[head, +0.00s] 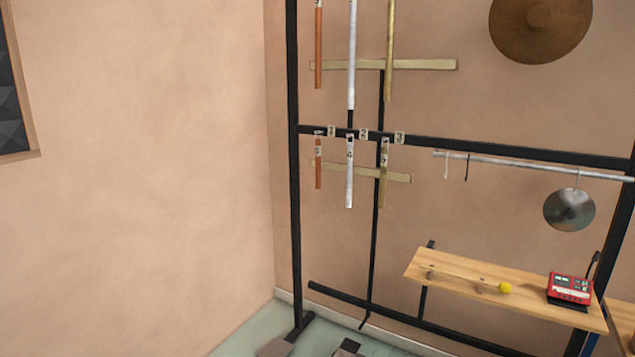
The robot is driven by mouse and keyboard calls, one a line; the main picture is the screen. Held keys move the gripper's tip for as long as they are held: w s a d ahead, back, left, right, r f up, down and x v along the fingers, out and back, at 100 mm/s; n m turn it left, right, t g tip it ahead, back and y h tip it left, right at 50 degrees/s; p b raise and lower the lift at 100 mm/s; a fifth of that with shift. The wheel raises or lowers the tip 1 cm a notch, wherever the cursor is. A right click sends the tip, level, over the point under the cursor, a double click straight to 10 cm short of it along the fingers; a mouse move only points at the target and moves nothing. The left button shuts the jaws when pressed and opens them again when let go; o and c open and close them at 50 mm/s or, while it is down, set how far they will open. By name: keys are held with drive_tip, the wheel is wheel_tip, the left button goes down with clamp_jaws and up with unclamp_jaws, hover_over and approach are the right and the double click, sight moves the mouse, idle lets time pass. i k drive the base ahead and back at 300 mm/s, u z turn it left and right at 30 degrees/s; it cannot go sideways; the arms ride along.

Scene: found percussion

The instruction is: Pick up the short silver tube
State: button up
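The short silver tube (349,178) hangs upright in the lower row on the black rack, just under the middle crossbar. It hangs between a short copper tube (318,168) on its left and a short brass tube (383,180) on its right. A small tag on it appears to read 4. A longer silver tube (351,55) hangs above it in the upper row. My gripper is not in the head view.
The black rack (294,180) stands before the wall. A wooden shelf (440,265) at the lower right holds a yellow-tipped mallet (504,288) and a red device (570,288). A round metal disc (569,210) hangs from a rail (520,163). The area left of the rack is clear.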

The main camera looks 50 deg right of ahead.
sight(351, 145)
drive_tip(key=z, duration=0.1)
drive_tip(key=k, duration=0.15)
drive_tip(key=u, duration=0.5)
drive_tip(key=i, duration=2.05)
drive_tip(key=z, duration=0.45)
drive_tip(key=i, duration=0.65)
drive_tip(key=z, duration=1)
drive_tip(key=i, duration=0.75)
drive_tip(key=z, duration=0.3)
